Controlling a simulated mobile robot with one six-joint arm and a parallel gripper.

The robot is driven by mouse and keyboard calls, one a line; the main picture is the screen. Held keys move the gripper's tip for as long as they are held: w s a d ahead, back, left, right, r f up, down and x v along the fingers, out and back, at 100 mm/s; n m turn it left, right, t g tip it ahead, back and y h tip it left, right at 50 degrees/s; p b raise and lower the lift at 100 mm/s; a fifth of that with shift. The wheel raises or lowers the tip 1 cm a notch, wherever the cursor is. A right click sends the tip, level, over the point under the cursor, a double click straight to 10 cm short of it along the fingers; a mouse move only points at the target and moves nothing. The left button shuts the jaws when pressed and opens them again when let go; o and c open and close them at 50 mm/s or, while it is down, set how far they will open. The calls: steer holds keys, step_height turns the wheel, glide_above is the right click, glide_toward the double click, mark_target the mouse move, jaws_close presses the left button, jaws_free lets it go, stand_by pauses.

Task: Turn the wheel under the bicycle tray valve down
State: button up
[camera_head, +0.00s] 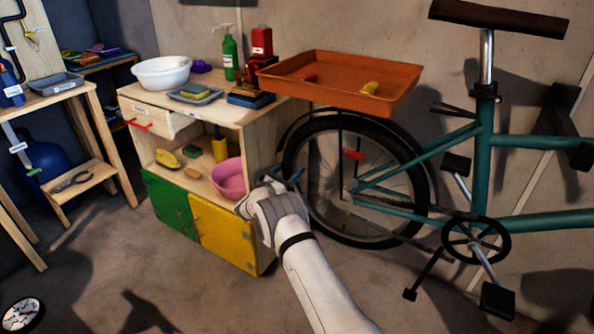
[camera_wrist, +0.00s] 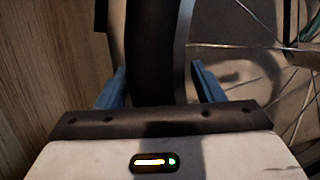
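The bicycle's rear wheel (camera_head: 330,225) has a black tyre and thin spokes and stands under the orange tray (camera_head: 335,93). A small red piece (camera_head: 352,154) shows among the spokes, right of the hub's vertical line and above the hub. I cannot tell whether it is the valve. My gripper (camera_head: 284,178) is at the left edge of the wheel. In the wrist view, its two blue fingers (camera_wrist: 157,88) are apart, with the black tyre (camera_wrist: 154,50) between them. Whether either finger touches the tyre is unclear. The wheel's lower left is partly hidden by my arm.
A wooden cabinet (camera_head: 249,150) stands close to the left of the wheel, with a pink bowl (camera_head: 229,180) on its shelf. The teal bicycle frame (camera_head: 482,165) and crank (camera_head: 476,240) are to the right. The floor in front is clear.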

steer(key=p+v, duration=0.1)
steer(key=v, duration=0.6)
steer(key=shift+s+a+p, duration=0.25)
steer(key=shift+a+p, duration=0.05)
steer(key=shift+f, duration=0.1)
